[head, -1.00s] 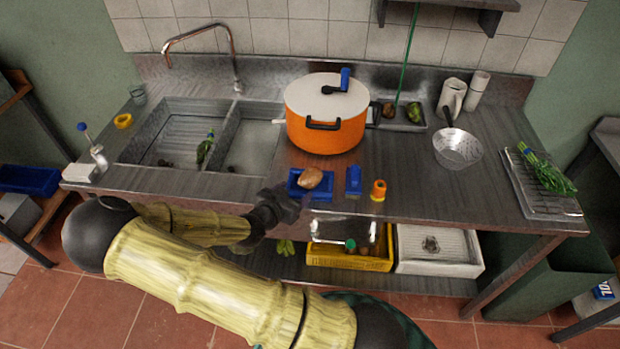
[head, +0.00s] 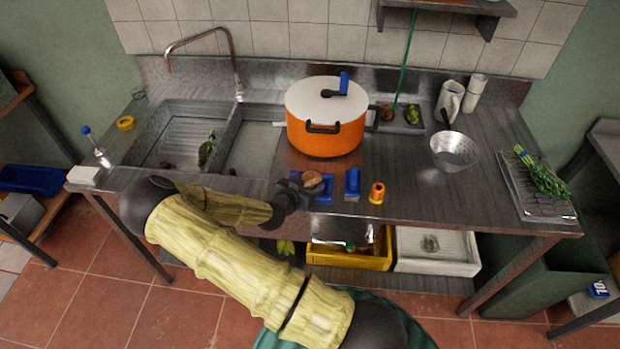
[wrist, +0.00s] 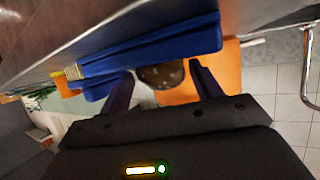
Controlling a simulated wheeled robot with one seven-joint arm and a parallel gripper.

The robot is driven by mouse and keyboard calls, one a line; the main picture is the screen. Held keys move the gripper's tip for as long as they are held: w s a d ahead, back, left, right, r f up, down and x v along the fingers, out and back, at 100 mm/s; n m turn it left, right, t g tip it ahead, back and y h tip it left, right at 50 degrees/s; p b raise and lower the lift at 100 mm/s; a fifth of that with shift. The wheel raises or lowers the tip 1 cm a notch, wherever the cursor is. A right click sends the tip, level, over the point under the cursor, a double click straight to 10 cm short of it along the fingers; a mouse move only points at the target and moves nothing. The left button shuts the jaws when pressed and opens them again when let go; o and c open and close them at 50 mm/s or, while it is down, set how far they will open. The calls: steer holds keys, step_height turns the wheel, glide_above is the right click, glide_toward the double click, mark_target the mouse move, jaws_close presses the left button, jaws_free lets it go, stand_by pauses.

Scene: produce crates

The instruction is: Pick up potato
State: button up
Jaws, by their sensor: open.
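A brown potato (head: 312,179) lies on a small blue tray (head: 325,197) near the front edge of the steel counter. My gripper (head: 304,187) is at the tray's left side, close to the potato and partly covering it. In the wrist view the potato (wrist: 161,75) shows dark between the tips of my two open fingers (wrist: 163,82). I cannot tell whether either finger touches it. The blue tray (wrist: 150,52) runs along the potato's side in that view.
An orange pot (head: 325,138) with a white lid stands behind the tray. A blue object (head: 352,184) and an orange bottle (head: 376,193) stand to the right. A colander (head: 455,152) is farther right. Sinks (head: 180,140) lie left. Crates (head: 350,261) are below.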

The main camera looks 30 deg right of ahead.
mark_target(308, 180)
steer(key=shift+w+d+f, duration=0.2)
steer(key=shift+w+d, duration=0.05)
steer(key=shift+d, duration=0.05)
steer(key=c, duration=0.8)
steer(key=shift+r, duration=0.1)
steer(key=shift+r, duration=0.15)
steer(key=shift+c, duration=0.7)
step_height(308, 180, up, 10)
steer(key=shift+f+b, duration=0.2)
steer(key=shift+b, duration=0.8)
